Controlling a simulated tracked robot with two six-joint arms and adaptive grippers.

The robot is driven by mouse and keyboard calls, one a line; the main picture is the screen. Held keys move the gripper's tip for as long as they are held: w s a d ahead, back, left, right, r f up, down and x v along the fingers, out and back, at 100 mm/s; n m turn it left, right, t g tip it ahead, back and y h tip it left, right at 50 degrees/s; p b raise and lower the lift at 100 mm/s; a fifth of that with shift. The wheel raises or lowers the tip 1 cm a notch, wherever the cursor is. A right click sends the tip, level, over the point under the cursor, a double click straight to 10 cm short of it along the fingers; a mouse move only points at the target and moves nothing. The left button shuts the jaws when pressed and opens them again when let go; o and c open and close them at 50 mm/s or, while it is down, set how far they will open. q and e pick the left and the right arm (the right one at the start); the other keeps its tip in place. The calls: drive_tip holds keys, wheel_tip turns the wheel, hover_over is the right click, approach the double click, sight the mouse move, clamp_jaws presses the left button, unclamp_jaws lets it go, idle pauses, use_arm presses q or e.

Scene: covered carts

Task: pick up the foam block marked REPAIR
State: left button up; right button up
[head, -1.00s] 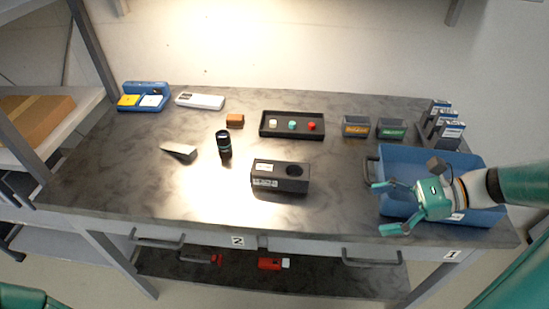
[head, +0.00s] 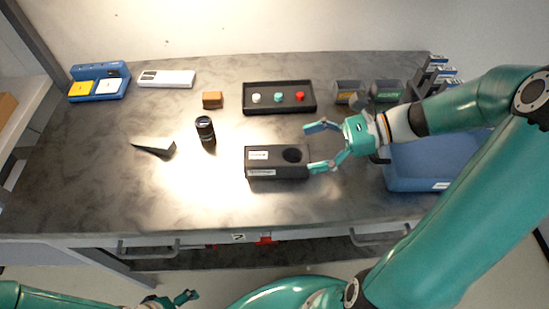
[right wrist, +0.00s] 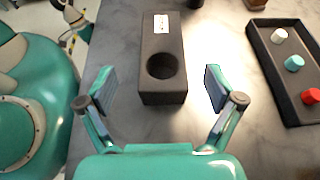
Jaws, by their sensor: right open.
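A dark foam block (head: 262,172) with a round hole near one end and white labels lies on the table; the label print is too small to read. It also shows in the right wrist view (right wrist: 177,45), its holed end toward my gripper. My right gripper (head: 312,148) is open and empty by the block's right end. In the right wrist view its fingers (right wrist: 160,86) are spread to either side of the holed end, with gaps on both sides. My left gripper (head: 182,299) shows small at the bottom edge, away from the table; its jaw state is unclear.
A black cylinder (head: 205,130) and a grey wedge (head: 153,146) stand left of the block. Behind are a brown block (head: 212,100) and a black tray (head: 266,106) with three colored pieces. A blue bin (head: 420,178) is at right. The table's front left is clear.

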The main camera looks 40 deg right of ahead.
sight(280, 155)
drive_tip(key=x, duration=0.8)
drive_tip(key=shift+w+f, duration=0.1)
drive_tip(key=shift+f, duration=0.05)
drive_tip(key=shift+c, duration=0.2)
drive_tip(key=c, duration=1.2)
